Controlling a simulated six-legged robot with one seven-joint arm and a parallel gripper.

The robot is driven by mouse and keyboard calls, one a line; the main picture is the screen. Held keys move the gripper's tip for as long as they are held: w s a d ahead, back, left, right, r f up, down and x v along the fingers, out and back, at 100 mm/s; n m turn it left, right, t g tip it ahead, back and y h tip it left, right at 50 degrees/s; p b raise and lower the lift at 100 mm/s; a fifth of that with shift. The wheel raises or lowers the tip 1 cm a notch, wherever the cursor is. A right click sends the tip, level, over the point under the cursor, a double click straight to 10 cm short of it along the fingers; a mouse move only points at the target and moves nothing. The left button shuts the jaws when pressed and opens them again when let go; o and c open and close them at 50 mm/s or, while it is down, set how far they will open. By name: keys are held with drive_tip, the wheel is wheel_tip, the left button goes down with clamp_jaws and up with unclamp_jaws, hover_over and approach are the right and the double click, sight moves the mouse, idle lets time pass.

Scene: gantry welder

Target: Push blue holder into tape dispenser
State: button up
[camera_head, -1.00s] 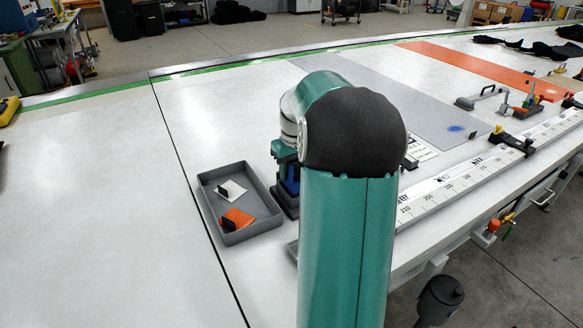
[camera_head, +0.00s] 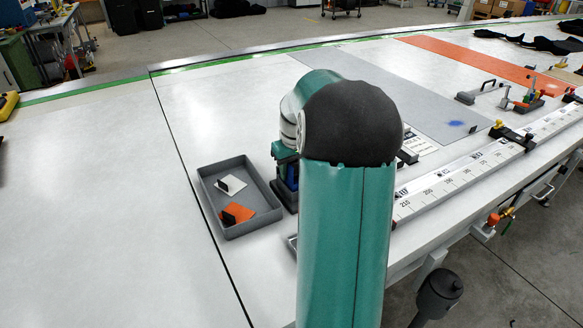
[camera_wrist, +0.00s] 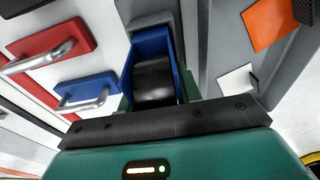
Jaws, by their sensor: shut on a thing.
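In the wrist view the blue holder (camera_wrist: 150,47), an open-sided blue frame around a dark rounded part, stands directly in front of my gripper (camera_wrist: 156,98). My gripper is shut on it; the fingertips are mostly hidden. A grey body (camera_wrist: 147,9), seemingly the tape dispenser, lies just beyond the holder. How deep the holder sits in it I cannot tell. In the head view a small blue patch of the holder (camera_head: 292,175) shows beneath my gripper (camera_head: 284,160), beside the grey tray. My arm hides the rest.
The grey tray (camera_head: 272,224) holds a white piece (camera_head: 232,185) and an orange piece (camera_head: 238,213). In the wrist view a red block (camera_wrist: 48,50) and a blue block (camera_wrist: 88,92) with metal handles are close at left. A ruler rail (camera_head: 440,190) runs right of my arm.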

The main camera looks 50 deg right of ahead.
drive_tip(key=shift+f, duration=0.75)
